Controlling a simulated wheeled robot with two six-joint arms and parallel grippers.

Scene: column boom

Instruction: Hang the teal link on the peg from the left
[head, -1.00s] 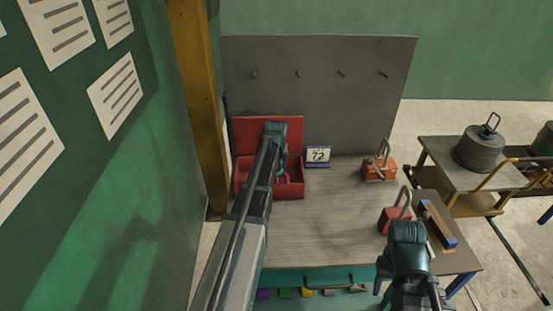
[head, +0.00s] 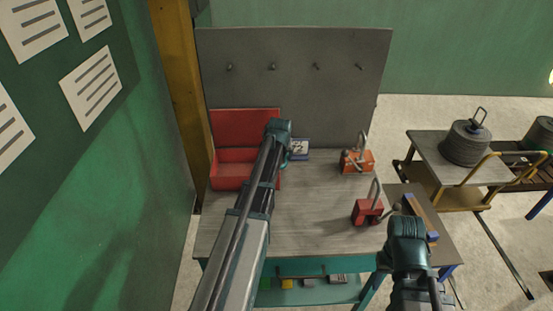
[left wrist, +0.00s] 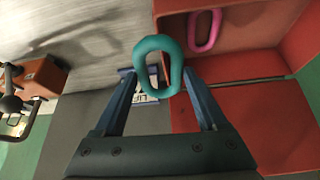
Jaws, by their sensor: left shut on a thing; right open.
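The teal link (left wrist: 139,66) is an oval ring. In the left wrist view my left gripper (left wrist: 160,78) is shut on it, with a finger on either side. In the head view my left gripper (head: 284,146) is at the right edge of the red bin, and my arm hides most of the link. The grey upright board (head: 295,100) at the back carries a row of short pegs, including the leftmost peg (head: 229,67); all look bare. The link is apart from the pegs. My right gripper (head: 406,207) is open near the table's right side; its fingers are hard to make out.
The red bin (head: 228,178) holds a pink link (left wrist: 193,38). An orange padlock-like block (head: 357,162) and a red one (head: 368,212) stand on the table's right. The table's middle (head: 315,195) is clear.

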